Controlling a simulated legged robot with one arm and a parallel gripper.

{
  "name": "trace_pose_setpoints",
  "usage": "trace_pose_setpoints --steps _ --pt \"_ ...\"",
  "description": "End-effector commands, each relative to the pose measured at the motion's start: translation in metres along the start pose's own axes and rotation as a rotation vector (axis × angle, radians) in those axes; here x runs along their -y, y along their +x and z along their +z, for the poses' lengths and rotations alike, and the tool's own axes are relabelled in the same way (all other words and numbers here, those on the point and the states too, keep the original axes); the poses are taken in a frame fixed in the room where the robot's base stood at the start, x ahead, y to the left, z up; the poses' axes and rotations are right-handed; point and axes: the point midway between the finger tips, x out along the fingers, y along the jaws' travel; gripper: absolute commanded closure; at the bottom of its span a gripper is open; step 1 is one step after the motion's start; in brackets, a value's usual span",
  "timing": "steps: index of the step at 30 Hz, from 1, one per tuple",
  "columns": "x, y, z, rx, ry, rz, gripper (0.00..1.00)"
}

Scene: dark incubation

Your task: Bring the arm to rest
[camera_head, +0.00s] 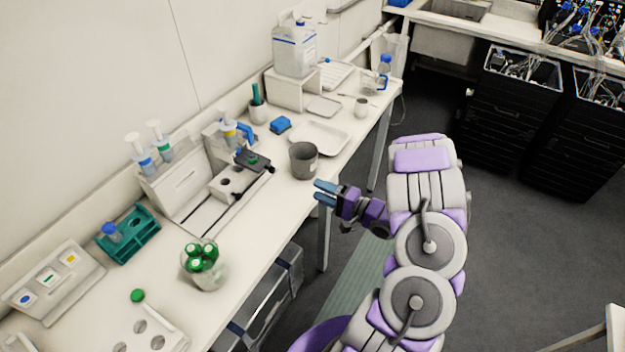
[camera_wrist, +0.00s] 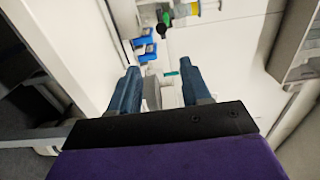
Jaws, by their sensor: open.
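My gripper (camera_head: 326,193) is at the end of my grey and purple arm, in the middle of the head view. It is beside the bench's front edge, near the grey cup (camera_head: 303,160). In the wrist view its two blue fingers (camera_wrist: 158,92) stand apart with nothing held between them. The arm is bent and reaches from the lower right of the head view toward the bench (camera_head: 235,265).
On the bench are a white tray (camera_head: 318,137), a syringe pump device (camera_head: 190,190), a green tube rack (camera_head: 128,235) and a beaker with green-capped tubes (camera_head: 204,268). Black crates (camera_head: 510,100) stand at the back right. The dark floor at right is mostly clear.

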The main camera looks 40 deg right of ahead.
Motion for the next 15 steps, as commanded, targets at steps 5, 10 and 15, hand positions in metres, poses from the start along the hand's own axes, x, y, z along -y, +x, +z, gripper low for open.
trace_pose_setpoints --steps 5,10,15 --pt "0.0 0.0 0.0 0.0 0.0 0.0 0.52" --pt "-0.002 0.004 -0.003 -0.004 -0.037 0.036 0.52" --pt "-0.008 0.021 -0.026 -0.041 -0.254 0.234 0.52"
